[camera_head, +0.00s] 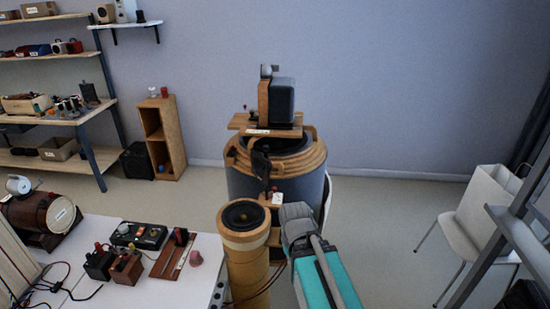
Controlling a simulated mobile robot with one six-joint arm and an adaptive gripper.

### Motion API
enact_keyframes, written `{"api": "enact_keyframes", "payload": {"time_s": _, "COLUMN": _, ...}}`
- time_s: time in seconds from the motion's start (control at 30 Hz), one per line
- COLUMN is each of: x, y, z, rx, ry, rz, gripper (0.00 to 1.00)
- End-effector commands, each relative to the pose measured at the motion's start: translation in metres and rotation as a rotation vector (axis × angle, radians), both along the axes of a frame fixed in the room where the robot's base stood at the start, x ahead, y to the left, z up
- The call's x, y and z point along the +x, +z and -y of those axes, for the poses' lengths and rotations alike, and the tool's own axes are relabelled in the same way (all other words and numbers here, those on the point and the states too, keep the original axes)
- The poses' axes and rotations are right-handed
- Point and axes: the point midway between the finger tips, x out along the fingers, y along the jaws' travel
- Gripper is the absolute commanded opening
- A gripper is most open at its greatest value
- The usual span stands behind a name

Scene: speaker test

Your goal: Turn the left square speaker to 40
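A square speaker (282,101) with a dark grey body and a wooden left side stands upright on a wooden board (238,122). The board rests above a large round drum (242,185) with wooden rings. A small silvery round piece sits on top of the speaker. I cannot tell which square speaker is the left one, and no readable scale or number shows. My arm, teal with a grey joint, rises from the bottom centre-right, in front of the drum's right side. My gripper's fingers cannot be made out.
A round speaker on a wooden column (244,216) stands in front of the drum. A white table (189,285) with small devices and cables is at lower left. Shelves (96,150) line the left wall. A white chair (470,235) stands right. Floor between drum and chair is clear.

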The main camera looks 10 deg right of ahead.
Motion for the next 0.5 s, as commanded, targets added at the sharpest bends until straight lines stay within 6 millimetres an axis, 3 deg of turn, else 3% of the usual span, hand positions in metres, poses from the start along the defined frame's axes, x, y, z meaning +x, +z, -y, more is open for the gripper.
{"api": "enact_keyframes", "payload": {"time_s": 0.33, "x": 0.002, "y": 0.0, "z": 0.0, "rx": 0.007, "ry": -0.002, "rz": 0.0, "gripper": 0.0}}
{"api": "enact_keyframes", "payload": {"time_s": 0.5, "x": 0.013, "y": 0.0, "z": -0.003, "rx": 0.063, "ry": -0.016, "rz": -0.003, "gripper": 0.0}}
